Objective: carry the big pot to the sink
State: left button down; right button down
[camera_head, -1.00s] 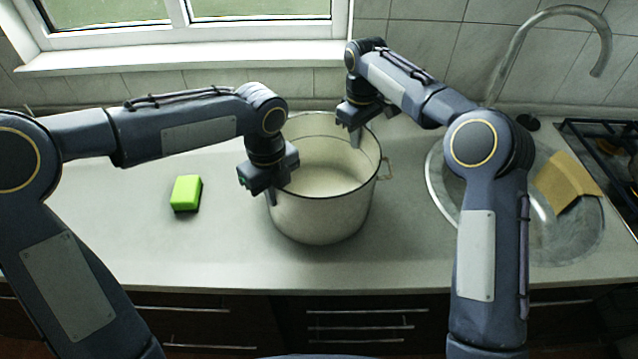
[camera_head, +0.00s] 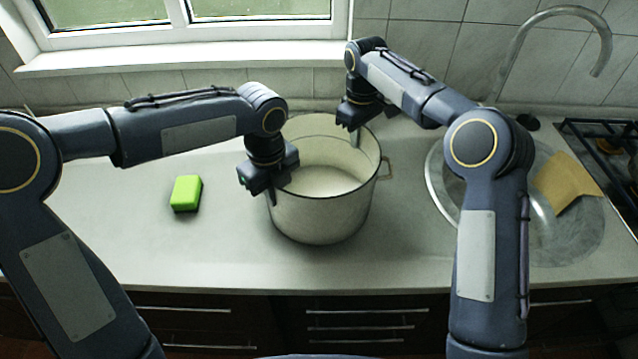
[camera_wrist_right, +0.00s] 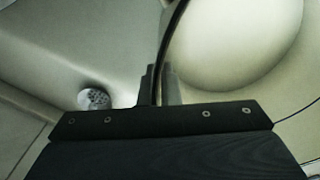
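The big pot (camera_head: 318,222) is cream enamel with a dark rim and stands upright on the counter, left of the round steel sink (camera_head: 437,190). My left gripper (camera_head: 277,188) is at the pot's left rim; its fingertips are partly hidden, so its closure is unclear. My right gripper (camera_head: 356,132) is at the far right rim. In the right wrist view its fingers (camera_wrist_right: 159,86) sit close on both sides of the rim, with the pale pot inside (camera_wrist_right: 235,40) to the right. A wire handle (camera_head: 386,170) shows on the pot's right side.
A green sponge (camera_head: 186,193) lies left of the pot. A tan cloth or board (camera_head: 566,184) lies over the sink's right side. A curved tap (camera_head: 560,12) rises behind the sink, and a hob (camera_head: 612,150) is at far right.

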dwell(0.3)
